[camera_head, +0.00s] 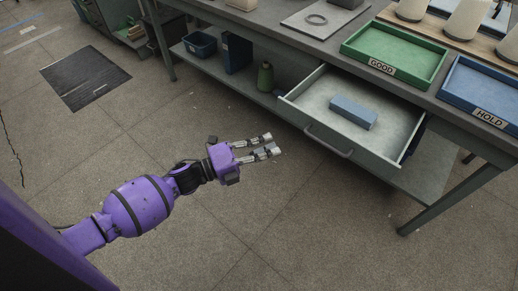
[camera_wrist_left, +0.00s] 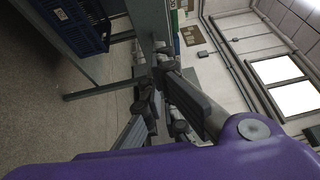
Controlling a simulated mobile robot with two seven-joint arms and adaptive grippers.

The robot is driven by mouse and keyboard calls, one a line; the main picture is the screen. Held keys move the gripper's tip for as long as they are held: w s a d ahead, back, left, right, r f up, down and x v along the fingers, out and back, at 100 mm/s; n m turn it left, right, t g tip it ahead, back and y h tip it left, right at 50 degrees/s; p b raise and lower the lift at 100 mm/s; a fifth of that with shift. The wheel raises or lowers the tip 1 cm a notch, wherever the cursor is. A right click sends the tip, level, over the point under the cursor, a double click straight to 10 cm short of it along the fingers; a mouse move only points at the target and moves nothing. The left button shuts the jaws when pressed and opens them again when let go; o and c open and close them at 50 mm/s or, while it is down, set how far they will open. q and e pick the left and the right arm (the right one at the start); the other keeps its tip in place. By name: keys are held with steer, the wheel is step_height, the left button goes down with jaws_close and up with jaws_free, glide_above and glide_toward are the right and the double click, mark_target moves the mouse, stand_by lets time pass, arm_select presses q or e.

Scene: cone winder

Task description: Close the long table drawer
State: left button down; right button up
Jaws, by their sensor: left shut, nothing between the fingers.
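The long table drawer (camera_head: 372,162) stands pulled out from under the grey workbench in the head view. Its front has a bar handle (camera_head: 328,142). A blue-grey block (camera_head: 353,112) lies inside it. My left gripper (camera_head: 271,145) is shut and empty. In the picture it is left of the handle, apart from the drawer, with its fingers pointing right toward it. The fingers also show in the left wrist view (camera_wrist_left: 172,112). I cannot make out the drawer clearly there. My right gripper is not in view.
On the bench (camera_head: 285,27) are a green GOOD tray (camera_head: 381,67), a blue HOLD tray (camera_head: 488,112) and pale cones (camera_head: 468,18). A lower shelf holds a blue bin (camera_head: 200,45) and a green bottle-like item (camera_head: 265,77). The floor in front of the drawer is clear.

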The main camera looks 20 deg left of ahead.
mark_target(306, 133)
arm_select(q)
steer(key=x, duration=0.9)
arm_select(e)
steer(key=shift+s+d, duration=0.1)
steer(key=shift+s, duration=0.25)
arm_select(q)
steer(key=shift+s, duration=0.1)
